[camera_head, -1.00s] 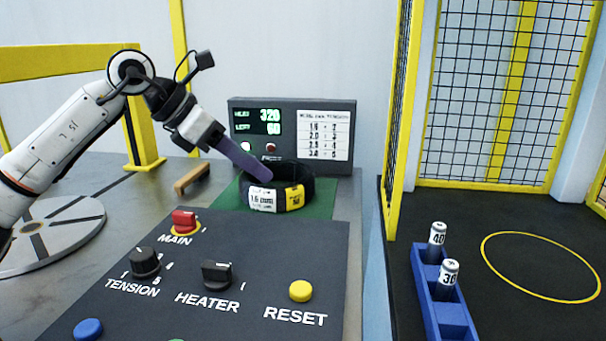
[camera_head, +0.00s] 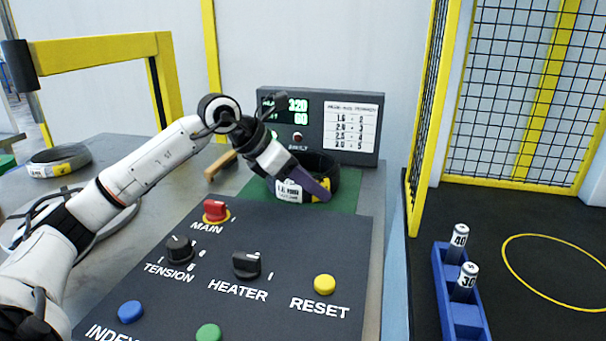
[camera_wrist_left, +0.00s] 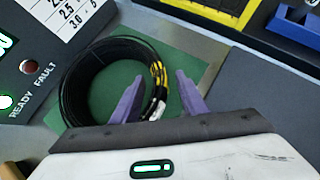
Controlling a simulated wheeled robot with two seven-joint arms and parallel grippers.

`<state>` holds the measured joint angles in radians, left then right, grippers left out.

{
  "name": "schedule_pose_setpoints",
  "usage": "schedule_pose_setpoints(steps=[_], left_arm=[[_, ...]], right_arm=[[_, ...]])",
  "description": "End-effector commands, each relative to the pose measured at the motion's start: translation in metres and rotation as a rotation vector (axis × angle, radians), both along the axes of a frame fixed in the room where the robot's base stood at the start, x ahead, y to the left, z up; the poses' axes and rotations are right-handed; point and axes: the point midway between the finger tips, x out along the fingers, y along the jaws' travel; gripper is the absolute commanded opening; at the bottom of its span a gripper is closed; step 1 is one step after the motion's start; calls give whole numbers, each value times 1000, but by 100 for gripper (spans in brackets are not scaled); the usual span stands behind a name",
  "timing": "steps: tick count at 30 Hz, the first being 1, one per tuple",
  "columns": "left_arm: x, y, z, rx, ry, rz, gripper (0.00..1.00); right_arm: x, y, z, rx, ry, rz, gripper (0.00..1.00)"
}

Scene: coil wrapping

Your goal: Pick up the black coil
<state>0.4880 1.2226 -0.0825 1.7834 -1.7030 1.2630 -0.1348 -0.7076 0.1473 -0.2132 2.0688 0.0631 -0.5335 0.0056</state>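The black coil (camera_head: 334,172) lies flat on a green mat (camera_head: 343,200) in front of the display box. It has a white label and yellow marks on its front side. My left gripper (camera_head: 322,192) is at the coil's front right side in the head view. In the left wrist view, the purple fingers of my left gripper (camera_wrist_left: 160,90) are apart. One is inside the ring of the coil (camera_wrist_left: 80,72) and one outside, with the labelled wall between them; contact cannot be told. My right gripper is not in view.
A control panel (camera_head: 225,300) with knobs and buttons stands in front of the mat. A display box (camera_head: 312,130) stands behind. A wooden-handled tool (camera_head: 220,165) lies left of the mat. Another coil (camera_head: 58,160) lies far left. A yellow mesh fence (camera_head: 432,110) stands right.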

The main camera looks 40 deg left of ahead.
Motion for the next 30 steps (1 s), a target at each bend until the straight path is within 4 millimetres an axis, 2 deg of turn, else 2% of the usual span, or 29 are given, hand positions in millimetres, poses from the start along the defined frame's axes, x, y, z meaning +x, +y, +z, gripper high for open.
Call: schedule_pose_setpoints(steps=[3, 4, 9, 11, 30], left_arm=[[0, 0, 0, 0, 0, 0, 40], [0, 0, 0, 0, 0, 0, 36], [0, 0, 0, -1, 1, 0, 8], [-1, 0, 0, -1, 1, 0, 0], [-2, -2, -4, -1, 11, -6, 0]], right_arm=[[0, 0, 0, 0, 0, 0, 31], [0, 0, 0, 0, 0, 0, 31], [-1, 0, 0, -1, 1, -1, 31], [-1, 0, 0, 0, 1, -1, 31], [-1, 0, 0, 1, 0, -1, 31]])
